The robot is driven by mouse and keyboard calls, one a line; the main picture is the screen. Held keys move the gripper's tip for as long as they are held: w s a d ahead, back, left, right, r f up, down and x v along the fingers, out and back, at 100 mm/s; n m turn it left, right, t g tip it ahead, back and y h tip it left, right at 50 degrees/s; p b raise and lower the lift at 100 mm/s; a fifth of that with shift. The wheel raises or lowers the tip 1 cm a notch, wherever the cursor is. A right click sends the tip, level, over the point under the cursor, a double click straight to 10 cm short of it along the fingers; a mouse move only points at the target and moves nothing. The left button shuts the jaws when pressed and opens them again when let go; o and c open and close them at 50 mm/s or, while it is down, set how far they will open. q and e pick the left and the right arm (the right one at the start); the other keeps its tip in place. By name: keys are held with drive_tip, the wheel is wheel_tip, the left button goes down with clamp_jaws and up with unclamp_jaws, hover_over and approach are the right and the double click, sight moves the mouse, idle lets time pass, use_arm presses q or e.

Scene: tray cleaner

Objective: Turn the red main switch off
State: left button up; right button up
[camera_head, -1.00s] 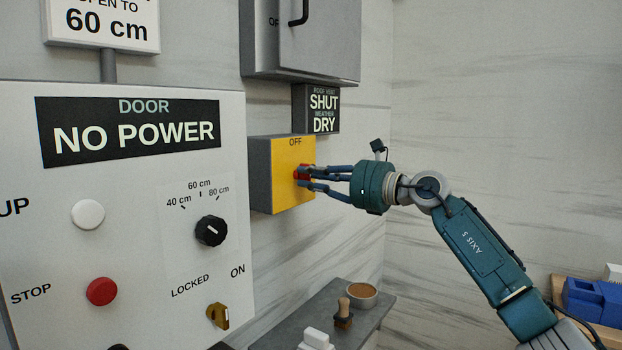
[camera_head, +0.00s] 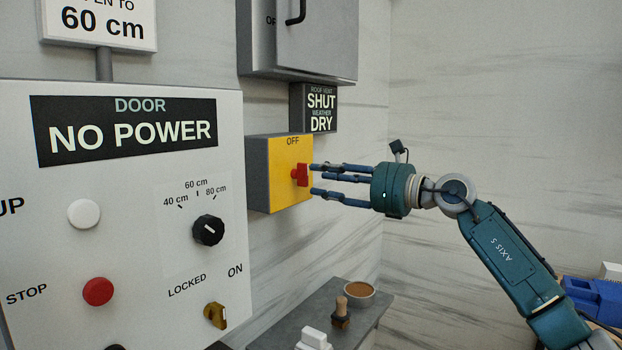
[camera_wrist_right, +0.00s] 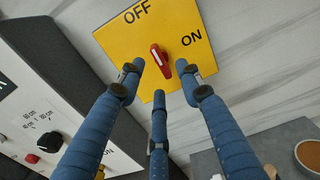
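The red main switch (camera_head: 301,175) is a red handle on the front of a yellow-faced box (camera_head: 283,195) on the wall. In the right wrist view the handle (camera_wrist_right: 160,62) has its white mark in line with the OFF label, and ON is at the right of the yellow face. My right gripper (camera_head: 316,179) is open just right of the handle in the head view, its fingers spread and apart from it. In the wrist view its three blue fingers (camera_wrist_right: 163,80) surround the handle without gripping it. My left gripper is not in view.
The door panel (camera_head: 190,110) at the left reads NO POWER and carries buttons, a black dial (camera_head: 208,230) and a yellow key switch (camera_head: 215,315). A sign (camera_head: 321,110) reads SHUT and DRY. Below is a grey shelf (camera_head: 350,325) with a bowl (camera_head: 358,293).

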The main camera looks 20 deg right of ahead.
drive_tip(key=v, duration=0.7)
drive_tip(key=shift+s, duration=0.1)
